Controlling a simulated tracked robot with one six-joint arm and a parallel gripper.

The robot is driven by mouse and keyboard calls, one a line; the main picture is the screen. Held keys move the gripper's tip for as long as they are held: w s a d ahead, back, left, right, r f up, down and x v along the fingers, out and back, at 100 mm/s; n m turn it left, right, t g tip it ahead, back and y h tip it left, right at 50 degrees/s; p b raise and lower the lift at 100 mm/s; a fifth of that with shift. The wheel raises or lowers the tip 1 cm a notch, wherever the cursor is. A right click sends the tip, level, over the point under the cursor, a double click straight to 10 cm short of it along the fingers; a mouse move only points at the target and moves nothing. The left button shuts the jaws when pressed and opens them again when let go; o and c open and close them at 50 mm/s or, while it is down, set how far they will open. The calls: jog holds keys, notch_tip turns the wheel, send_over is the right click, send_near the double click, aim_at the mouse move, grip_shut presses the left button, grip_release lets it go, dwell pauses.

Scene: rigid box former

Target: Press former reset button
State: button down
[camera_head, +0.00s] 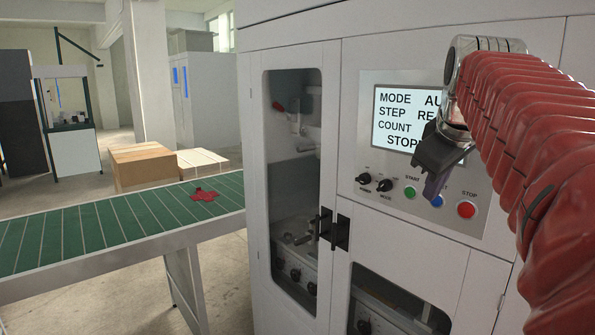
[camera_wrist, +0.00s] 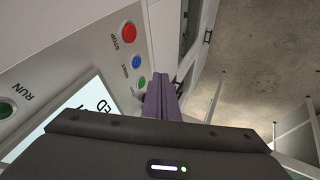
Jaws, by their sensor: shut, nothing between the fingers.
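The blue reset button (camera_wrist: 136,62) sits between the red STOP button (camera_wrist: 128,32) and the green START button (camera_wrist: 141,82) on the former's control panel. In the head view the blue button (camera_head: 437,201) shows just below my fingertips, partly covered. My gripper (camera_head: 432,191) is shut and empty, hanging in front of the panel below the screen. In the wrist view its purple fingers (camera_wrist: 162,88) appear beside the green button, lower than the blue one. I cannot tell the exact gap to the panel; no contact is visible.
The screen (camera_head: 405,118) reads STOPPED in part, half hidden by my arm. Two black knobs (camera_head: 374,182) sit left of the buttons. A green conveyor (camera_head: 120,220) with a red piece (camera_head: 204,194) and cardboard boxes (camera_head: 142,165) stand left.

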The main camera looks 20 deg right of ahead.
aim_at(438, 201)
jog(key=w+d+f, duration=0.4)
jog(key=d, duration=0.1)
jog(key=shift+w+d+f, duration=0.15)
jog(key=shift+d+f, duration=0.15)
dwell(0.4)
jog(key=shift+w+d, duration=0.25)
jog(key=shift+d, duration=0.6)
